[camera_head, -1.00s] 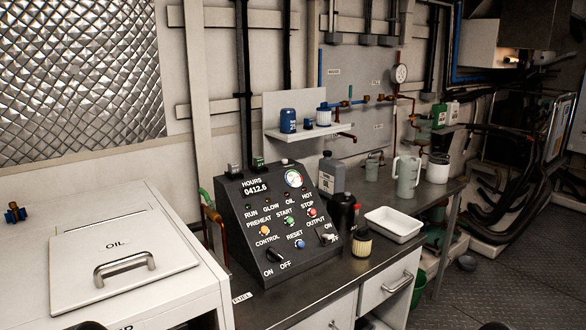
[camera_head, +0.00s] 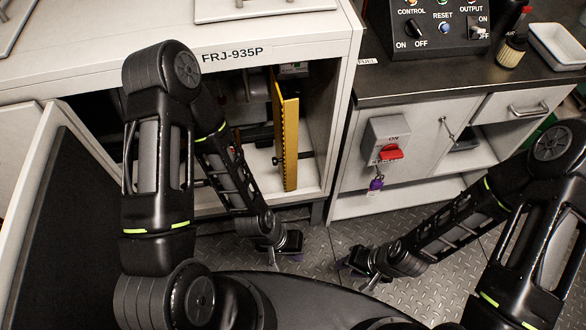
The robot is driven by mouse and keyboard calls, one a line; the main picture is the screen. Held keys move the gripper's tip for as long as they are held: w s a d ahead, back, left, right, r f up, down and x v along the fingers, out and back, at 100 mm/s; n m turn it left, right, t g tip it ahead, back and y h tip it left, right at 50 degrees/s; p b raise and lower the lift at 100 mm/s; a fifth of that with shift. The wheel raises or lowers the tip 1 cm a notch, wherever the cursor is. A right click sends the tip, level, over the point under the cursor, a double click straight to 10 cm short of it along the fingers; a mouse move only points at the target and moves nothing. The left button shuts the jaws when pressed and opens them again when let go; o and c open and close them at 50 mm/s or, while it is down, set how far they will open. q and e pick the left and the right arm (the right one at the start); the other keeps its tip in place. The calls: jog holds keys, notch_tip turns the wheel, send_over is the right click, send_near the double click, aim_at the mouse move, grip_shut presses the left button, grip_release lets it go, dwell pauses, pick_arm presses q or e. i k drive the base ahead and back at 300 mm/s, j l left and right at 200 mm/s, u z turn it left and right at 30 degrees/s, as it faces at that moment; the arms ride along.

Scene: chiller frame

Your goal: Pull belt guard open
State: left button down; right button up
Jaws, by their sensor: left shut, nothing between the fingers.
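The yellow belt guard (camera_head: 288,140) stands upright inside the open cabinet under the FRJ-935P label, in the camera_head view. I see it nearly edge-on, with a row of holes and a dark knob low on its side. My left gripper (camera_head: 285,257) is shut and empty, low in front of the cabinet and below the guard, apart from it. My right gripper (camera_head: 348,266) is low over the floor to the right, apart from the guard; its fingers are too small and dark to read. My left arm hides part of the cabinet's inside.
The cabinet door (camera_head: 62,220) stands open at the left. A red switch (camera_head: 391,152) with purple keys is on the cabinet front to the right. The control panel (camera_head: 430,30) and a white tray (camera_head: 562,48) are on the bench. Patterned metal floor (camera_head: 345,235) shows between the grippers.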

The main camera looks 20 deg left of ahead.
aim_at(284, 112)
jog(key=l+u, duration=0.35)
jog(key=l, duration=0.5)
jog(key=l+u, duration=0.4)
jog(key=l, duration=0.9)
jog(key=k+l, duration=0.15)
jog(key=l, duration=0.75)
jog(key=k+u, duration=0.05)
